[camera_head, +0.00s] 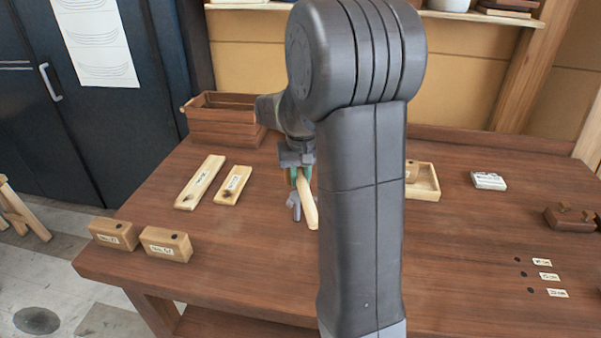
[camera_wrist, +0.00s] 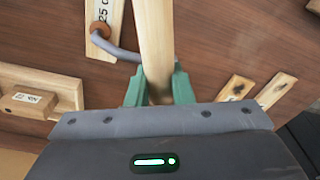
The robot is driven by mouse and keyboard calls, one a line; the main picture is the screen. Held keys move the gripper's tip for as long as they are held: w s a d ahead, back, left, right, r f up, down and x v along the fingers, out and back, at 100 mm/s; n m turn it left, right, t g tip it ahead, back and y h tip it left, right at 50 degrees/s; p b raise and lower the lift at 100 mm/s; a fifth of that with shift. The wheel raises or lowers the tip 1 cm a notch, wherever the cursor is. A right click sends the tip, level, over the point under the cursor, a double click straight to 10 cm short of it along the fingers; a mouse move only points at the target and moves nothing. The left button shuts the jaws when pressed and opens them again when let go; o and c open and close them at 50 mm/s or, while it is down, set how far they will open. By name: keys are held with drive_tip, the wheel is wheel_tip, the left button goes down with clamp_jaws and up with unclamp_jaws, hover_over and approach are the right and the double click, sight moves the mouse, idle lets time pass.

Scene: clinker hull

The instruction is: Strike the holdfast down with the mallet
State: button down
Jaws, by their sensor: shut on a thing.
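My gripper (camera_head: 301,176) is shut on the pale wooden handle of the mallet (camera_head: 308,202) above the middle of the bench. In the wrist view the handle (camera_wrist: 153,38) stands between the green fingers (camera_wrist: 160,88) and runs out of the top edge. The mallet's head does not show in either view. A grey bent metal rod, apparently the holdfast (camera_head: 292,206), is just left of the handle. In the wrist view the rod (camera_wrist: 116,50) curves from a brown round spot on a pale board labelled "25 c" (camera_wrist: 104,12) towards the handle. Whether rod and handle touch I cannot tell.
Two flat pale boards (camera_head: 200,183) (camera_head: 233,185) lie left of my gripper. Two wooden blocks (camera_head: 113,234) (camera_head: 166,244) stand at the front left corner. A wooden box (camera_head: 228,122) is behind. A pale tray (camera_head: 426,186), white block (camera_head: 488,181) and brown object (camera_head: 570,219) lie right. My arm hides the middle.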

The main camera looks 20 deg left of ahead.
drive_tip(key=r, duration=0.3)
drive_tip(key=s+d+r, duration=0.1)
drive_tip(key=r, duration=0.1)
drive_tip(key=shift+w+a+f, duration=0.25)
drive_tip(key=shift+w+a, duration=0.15)
drive_tip(key=shift+s+d+r, duration=0.15)
drive_tip(key=shift+r, duration=0.05)
wheel_tip(320, 180, up, 5)
drive_tip(key=p, duration=0.3)
drive_tip(key=shift+f, duration=0.1)
